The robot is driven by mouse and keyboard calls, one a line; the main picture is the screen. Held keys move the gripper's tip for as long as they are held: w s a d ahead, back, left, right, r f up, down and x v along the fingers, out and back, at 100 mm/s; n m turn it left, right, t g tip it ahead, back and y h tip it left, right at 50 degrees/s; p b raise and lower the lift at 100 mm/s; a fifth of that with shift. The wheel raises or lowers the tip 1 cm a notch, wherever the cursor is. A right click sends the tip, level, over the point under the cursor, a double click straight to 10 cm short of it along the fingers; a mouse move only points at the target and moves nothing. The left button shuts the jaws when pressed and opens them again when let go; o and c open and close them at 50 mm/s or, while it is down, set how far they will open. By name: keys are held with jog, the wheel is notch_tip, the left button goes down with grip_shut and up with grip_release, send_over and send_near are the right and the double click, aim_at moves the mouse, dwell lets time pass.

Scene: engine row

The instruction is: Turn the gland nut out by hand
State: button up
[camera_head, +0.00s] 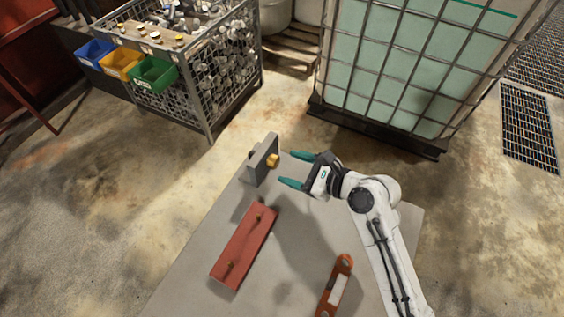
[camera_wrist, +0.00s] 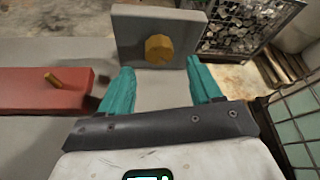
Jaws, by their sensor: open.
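The brass gland nut (camera_head: 273,160) sits on the face of a grey upright block (camera_head: 262,158) at the far end of the grey table (camera_head: 190,284). In the wrist view the nut (camera_wrist: 159,49) is a faceted brass piece on the grey plate (camera_wrist: 126,34), just beyond my fingers. My gripper (camera_head: 300,168) has two teal fingers spread apart and empty. In the head view the fingertips point left toward the nut, with a small gap. In the wrist view my gripper (camera_wrist: 160,88) has the nut roughly centred between and ahead of its fingertips.
A red block (camera_head: 244,246) with two brass pins lies on the table, left of my arm. An orange tool (camera_head: 335,287), perhaps a level, lies near the front. A wire crate of metal parts (camera_head: 212,88) and a caged tank (camera_head: 400,65) stand beyond the table.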

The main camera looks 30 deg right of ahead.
aim_at(277, 164)
jog(key=shift+x, duration=2.1)
jog(key=c, duration=1)
jog(key=shift+c, duration=0.2)
